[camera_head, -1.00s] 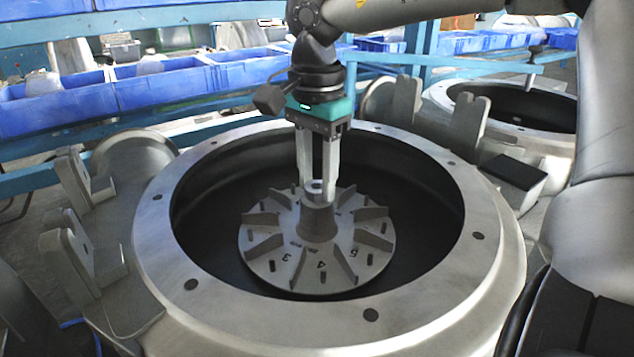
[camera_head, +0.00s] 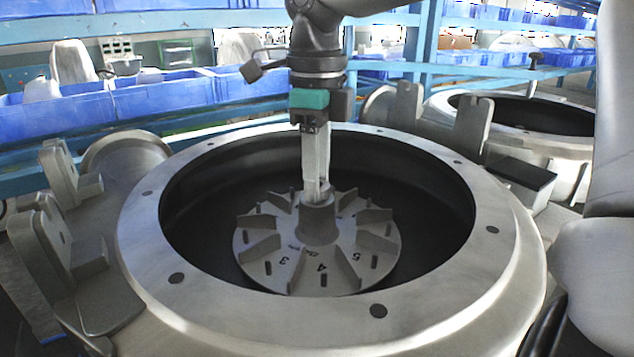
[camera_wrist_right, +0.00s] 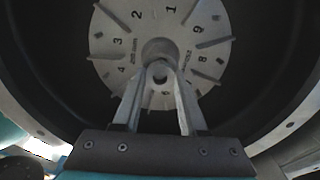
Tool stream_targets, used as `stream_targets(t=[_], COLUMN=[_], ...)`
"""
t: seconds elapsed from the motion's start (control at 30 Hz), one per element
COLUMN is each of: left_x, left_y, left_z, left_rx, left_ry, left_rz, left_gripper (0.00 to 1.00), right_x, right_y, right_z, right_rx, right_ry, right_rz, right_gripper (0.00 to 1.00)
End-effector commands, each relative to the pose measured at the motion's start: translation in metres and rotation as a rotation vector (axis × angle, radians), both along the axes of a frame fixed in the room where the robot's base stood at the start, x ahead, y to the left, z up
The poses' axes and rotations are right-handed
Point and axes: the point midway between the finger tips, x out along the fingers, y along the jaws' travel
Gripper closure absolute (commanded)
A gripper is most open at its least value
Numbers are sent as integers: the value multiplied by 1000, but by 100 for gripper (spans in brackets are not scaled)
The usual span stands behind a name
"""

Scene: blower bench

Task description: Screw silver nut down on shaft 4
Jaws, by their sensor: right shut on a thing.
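A grey bladed impeller disc (camera_head: 300,277) with numbers around its face lies in the round housing; a 4 shows near its front. Its conical hub (camera_head: 318,222) stands in the middle. My right gripper (camera_head: 318,190) points straight down over the hub, its fingers seen nearly edge-on. In the right wrist view, the fingers (camera_wrist_right: 160,72) close in on a small silver nut (camera_wrist_right: 160,75) at the hub's centre. The gripper is shut on it. The shaft under the nut is hidden, and any gap below the nut cannot be told. My left gripper is out of view.
The housing's broad metal rim (camera_head: 170,300) with dark bolt holes surrounds the impeller. Upright brackets (camera_head: 62,172) stand at left and behind. A second housing (camera_head: 520,115) is at the right, and blue bins (camera_head: 160,95) line the back. The dark space around the disc is free.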

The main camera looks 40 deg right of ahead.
Motion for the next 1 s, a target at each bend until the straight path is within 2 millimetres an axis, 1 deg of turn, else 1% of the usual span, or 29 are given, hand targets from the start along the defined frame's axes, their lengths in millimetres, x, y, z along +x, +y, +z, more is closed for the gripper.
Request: stream_targets(t=[0.03,0.1,0.4,0.5,0.63,0.87,0.9,0.97,1.0], left_x=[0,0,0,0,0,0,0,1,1], left_y=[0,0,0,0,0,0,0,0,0], left_z=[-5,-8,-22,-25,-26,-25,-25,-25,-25], left_rx=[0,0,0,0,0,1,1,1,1], left_ry=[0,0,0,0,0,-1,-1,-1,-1], left_rz=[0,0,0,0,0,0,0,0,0], left_gripper=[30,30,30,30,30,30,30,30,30], right_x=[1,1,1,1,1,1,1,1,0], right_y=[-1,0,-1,-1,0,0,0,0,0], right_z=[-1,-1,-1,0,0,1,1,1,0], right_rx=[-4,-3,-3,-2,-1,-1,0,0,0], right_ry=[-5,-5,-6,-5,-3,-3,-3,-3,-3], right_rz=[-62,-156,-562,-674,-747,-752,-752,-751,-751], right_gripper=[100,100,100,100,100,100,54,47,46])
